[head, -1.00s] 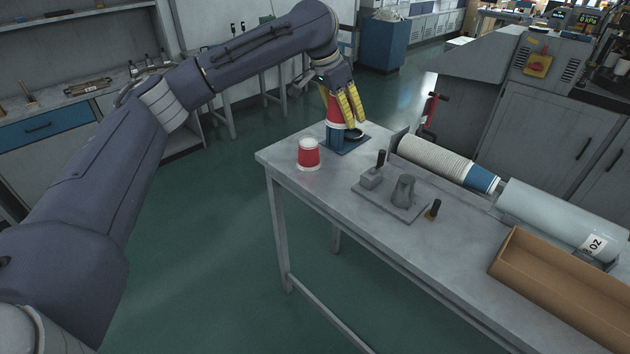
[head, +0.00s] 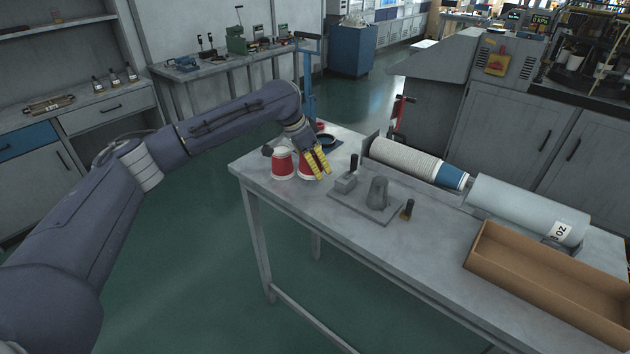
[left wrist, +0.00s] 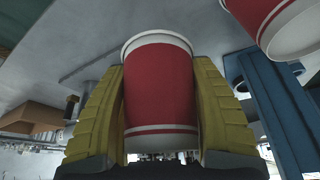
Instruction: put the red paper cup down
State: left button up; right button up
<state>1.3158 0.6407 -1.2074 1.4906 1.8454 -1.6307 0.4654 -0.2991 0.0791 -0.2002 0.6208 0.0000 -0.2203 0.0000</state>
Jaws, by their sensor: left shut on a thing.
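My left gripper (head: 318,162) has its yellow fingers closed on a red paper cup (head: 304,172) with white bands, low over the left end of the metal table. In the left wrist view the held cup (left wrist: 160,85) sits upright between both fingers, its rolled rim toward the table. Whether the rim touches the table I cannot tell. A second red cup (head: 282,165) stands mouth down just left of it and also shows at the upper right of the left wrist view (left wrist: 278,22). My right gripper is not in view.
A blue fixture with a dark ring (head: 326,140) is behind the gripper. Beyond are a white cup stack (head: 405,157), a pale cylinder (head: 520,208) and a cardboard tray (head: 550,290). The table's front left is clear.

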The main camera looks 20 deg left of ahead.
aim_at(301, 157)
pick_arm(q)
jog(key=shift+f, duration=3)
jog(key=shift+f, duration=0.2)
jog(key=o, duration=0.9)
jog(key=shift+c, duration=0.2)
jog(key=shift+r, duration=0.2)
jog(key=shift+a+r, duration=0.1)
jog(key=shift+r, duration=0.25)
jog(key=v, duration=1.1)
jog(key=shift+r, duration=0.15)
jog(key=shift+s, duration=0.1)
